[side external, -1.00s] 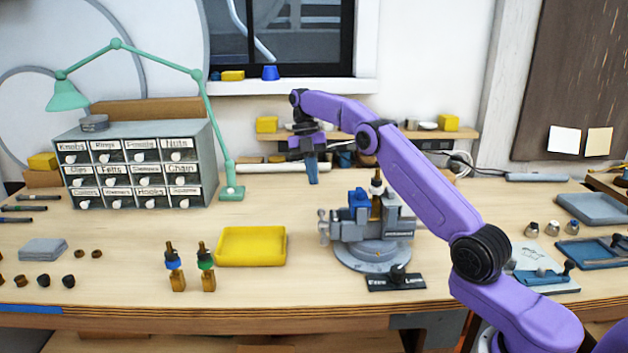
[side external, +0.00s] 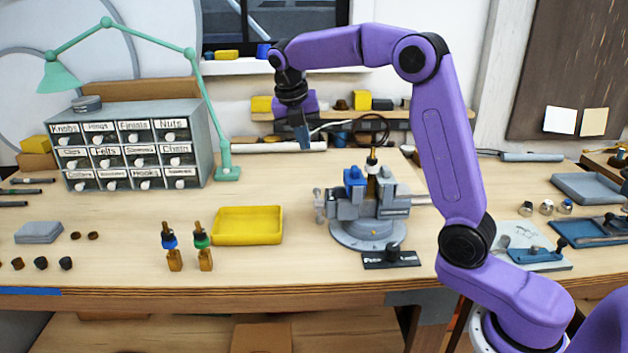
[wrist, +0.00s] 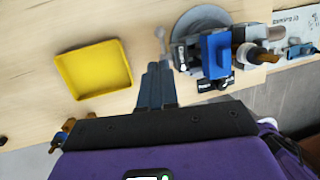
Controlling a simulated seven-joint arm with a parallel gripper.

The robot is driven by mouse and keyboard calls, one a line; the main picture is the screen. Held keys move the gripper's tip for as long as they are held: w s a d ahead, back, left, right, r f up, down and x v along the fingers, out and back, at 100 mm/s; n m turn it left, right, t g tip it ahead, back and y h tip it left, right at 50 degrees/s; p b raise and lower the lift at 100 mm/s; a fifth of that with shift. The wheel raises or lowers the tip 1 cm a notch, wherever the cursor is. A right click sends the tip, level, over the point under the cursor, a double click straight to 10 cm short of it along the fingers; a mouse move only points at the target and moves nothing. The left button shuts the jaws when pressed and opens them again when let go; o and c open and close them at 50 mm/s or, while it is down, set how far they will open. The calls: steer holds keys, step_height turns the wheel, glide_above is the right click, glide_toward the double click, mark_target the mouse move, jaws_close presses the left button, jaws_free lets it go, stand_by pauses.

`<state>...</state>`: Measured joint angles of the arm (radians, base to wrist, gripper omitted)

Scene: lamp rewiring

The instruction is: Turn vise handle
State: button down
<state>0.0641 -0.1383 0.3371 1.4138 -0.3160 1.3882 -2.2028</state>
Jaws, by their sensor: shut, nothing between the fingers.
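The grey vise (side external: 368,230) stands on a round base at the middle of the bench. Its handle (side external: 319,205) is a thin upright bar at the vise's left end. A blue piece (side external: 354,183) and a lamp part with a dark top (side external: 372,170) sit at the jaws. My gripper (side external: 304,143) is shut and empty, pointing down, above and apart from the vise. In the wrist view the closed fingers (wrist: 157,70) point toward the handle (wrist: 161,42), and the vise base (wrist: 192,25) is to the right.
A yellow tray (side external: 248,226) lies left of the vise, with two bottle-like lamp parts (side external: 173,248) in front of it. A black label plate (side external: 391,258) is in front of the vise. A drawer cabinet (side external: 130,150) and green lamp (side external: 228,172) stand at the back left.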

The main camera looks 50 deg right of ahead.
mark_target(314, 190)
steer(key=x, duration=1.3)
steer(key=shift+d+f, duration=0.1)
steer(key=shift+w+d+f+g+y, duration=0.1)
steer(key=shift+f+g+y, duration=0.1)
steer(key=shift+g+y, duration=0.4)
steer(key=shift+w+d+f+g+y, duration=0.1)
steer(key=shift+w+f+g+y, duration=0.1)
steer(key=shift+g+y, duration=0.35)
steer(key=shift+w+d+f, duration=0.15)
steer(key=shift+f, duration=0.65)
steer(key=shift+w+d+f, duration=0.15)
steer(key=shift+d+f, duration=0.05)
steer(key=shift+f, duration=0.6)
steer(key=shift+a+x, duration=0.2)
steer(key=shift+x, duration=0.8)
steer(key=shift+s+a+f, duration=0.15)
steer(key=shift+a+f, duration=0.05)
steer(key=shift+f, duration=0.5)
steer(key=shift+f, duration=0.15)
